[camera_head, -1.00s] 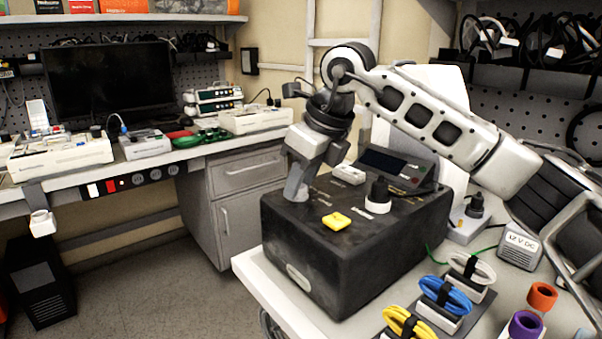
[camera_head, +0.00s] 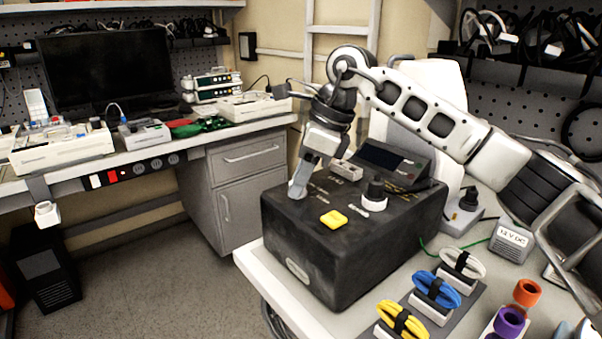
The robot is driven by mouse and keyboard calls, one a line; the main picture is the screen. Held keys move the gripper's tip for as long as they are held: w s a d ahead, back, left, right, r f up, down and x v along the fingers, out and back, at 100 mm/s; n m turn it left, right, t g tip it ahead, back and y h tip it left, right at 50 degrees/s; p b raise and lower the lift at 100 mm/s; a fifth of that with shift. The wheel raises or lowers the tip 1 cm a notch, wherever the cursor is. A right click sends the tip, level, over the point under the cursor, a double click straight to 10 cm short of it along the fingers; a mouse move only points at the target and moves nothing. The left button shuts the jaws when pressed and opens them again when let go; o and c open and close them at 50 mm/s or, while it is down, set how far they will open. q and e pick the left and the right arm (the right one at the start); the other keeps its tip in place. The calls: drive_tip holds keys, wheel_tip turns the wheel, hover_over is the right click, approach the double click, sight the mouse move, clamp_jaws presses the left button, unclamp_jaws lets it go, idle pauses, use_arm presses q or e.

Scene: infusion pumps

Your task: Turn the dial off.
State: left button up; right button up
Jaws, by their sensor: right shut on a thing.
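A dark box (camera_head: 330,257) stands on the light table at centre right. My right gripper (camera_head: 298,189) points down at the box's left rear top and is shut there on a dial. The fingers hide that dial, so its setting cannot be read. The black knob stands clear to the right of the gripper. My left gripper is not in view.
Coiled yellow, blue and white cables (camera_head: 436,290) lie in front right of the box. Orange (camera_head: 526,292) and purple (camera_head: 509,321) cylinders stand beside them. A grey speaker-like block (camera_head: 511,242) is at right. A bench (camera_head: 150,158) with a monitor (camera_head: 105,70) is at left.

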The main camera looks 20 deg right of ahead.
drive_tip(key=o, duration=1)
drive_tip(key=shift+c, duration=0.2)
drive_tip(key=v, duration=1.6)
drive_tip(key=shift+d+p, duration=0.1)
drive_tip(key=shift+p, duration=0.2)
